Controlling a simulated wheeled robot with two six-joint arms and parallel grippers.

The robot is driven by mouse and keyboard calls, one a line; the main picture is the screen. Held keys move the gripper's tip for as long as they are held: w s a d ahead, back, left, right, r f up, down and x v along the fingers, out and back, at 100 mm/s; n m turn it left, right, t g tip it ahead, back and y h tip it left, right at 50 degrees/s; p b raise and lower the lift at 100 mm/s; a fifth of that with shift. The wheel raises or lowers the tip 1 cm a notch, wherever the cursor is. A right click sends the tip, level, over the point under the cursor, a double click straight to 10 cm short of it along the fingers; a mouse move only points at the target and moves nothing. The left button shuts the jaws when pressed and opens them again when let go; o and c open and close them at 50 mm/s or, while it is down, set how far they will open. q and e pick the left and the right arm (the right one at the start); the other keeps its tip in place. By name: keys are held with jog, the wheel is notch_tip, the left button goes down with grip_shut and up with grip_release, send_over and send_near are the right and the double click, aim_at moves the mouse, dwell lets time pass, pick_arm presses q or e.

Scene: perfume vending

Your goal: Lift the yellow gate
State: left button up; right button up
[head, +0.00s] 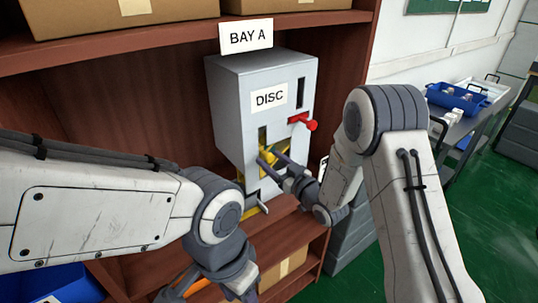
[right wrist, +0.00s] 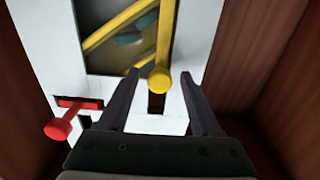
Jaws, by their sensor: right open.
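The grey dispenser box (head: 225,98) labelled DISC stands on the wooden shelf. The yellow gate (head: 268,158) is on its front at a dark window; in the right wrist view its yellow bar (right wrist: 165,38) ends in a round knob (right wrist: 160,79). My right gripper (head: 270,160) is open in front of the gate. In the right wrist view its two fingers (right wrist: 160,74) are on either side of the knob, with gaps to it. My left gripper (head: 180,285) is low at the bottom of the head view beside something orange; its jaws are not clear.
The BAY A sign (head: 246,36) hangs above. Shelf walls enclose the box. A blue tray (head: 457,98) stands on a table at the right.

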jog(key=shift+w+a, duration=0.4)
jog(key=shift+w, duration=0.15)
grip_shut()
jog(key=shift+s, duration=0.1)
dwell(1.0)
